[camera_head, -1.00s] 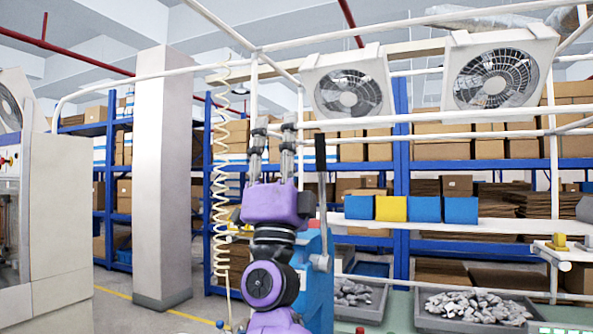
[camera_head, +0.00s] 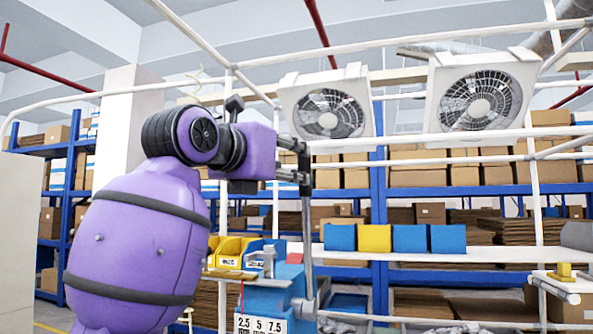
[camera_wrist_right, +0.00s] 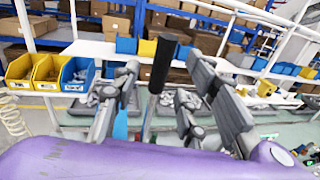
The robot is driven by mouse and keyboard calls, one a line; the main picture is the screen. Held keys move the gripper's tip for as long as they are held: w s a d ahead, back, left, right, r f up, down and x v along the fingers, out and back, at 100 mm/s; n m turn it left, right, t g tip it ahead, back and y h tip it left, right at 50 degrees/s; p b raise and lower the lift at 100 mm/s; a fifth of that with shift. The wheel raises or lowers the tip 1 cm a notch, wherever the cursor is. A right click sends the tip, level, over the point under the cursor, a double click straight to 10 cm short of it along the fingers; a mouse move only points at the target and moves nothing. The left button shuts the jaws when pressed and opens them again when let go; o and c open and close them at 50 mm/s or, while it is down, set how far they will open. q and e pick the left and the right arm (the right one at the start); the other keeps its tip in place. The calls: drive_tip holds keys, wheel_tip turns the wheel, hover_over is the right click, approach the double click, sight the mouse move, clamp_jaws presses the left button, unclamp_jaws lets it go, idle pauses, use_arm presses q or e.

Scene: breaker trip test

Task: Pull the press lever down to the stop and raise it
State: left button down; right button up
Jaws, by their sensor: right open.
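The press lever (camera_head: 307,235) is a grey rod with a black handle and stands upright on the right side of the blue press (camera_head: 262,298) in the head view. My right gripper (camera_head: 303,161) points to the right at the handle's height. In the right wrist view, the black handle (camera_wrist_right: 162,64) stands between the spread fingers of my open right gripper (camera_wrist_right: 164,75). I see gaps on both sides of the handle there. In the head view, the fingers partly hide the handle. My left gripper is not in view.
Yellow bins (camera_head: 232,250) stand behind the press, and blue and yellow boxes (camera_head: 375,238) sit on a white shelf. White frame rails (camera_head: 233,150) and two fans (camera_head: 328,113) are near and above my arm.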

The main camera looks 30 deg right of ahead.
sight(301, 167)
drive_tip(key=shift+s+d+r, duration=0.2)
drive_tip(key=shift+d, duration=0.15)
drive_tip(key=p+x, duration=0.1)
drive_tip(key=x, duration=0.5)
drive_tip(key=shift+w+d, duration=0.2)
drive_tip(key=shift+d, duration=0.1)
drive_tip(key=shift+w+f, duration=0.1)
drive_tip(key=shift+f, duration=0.05)
clamp_jaws()
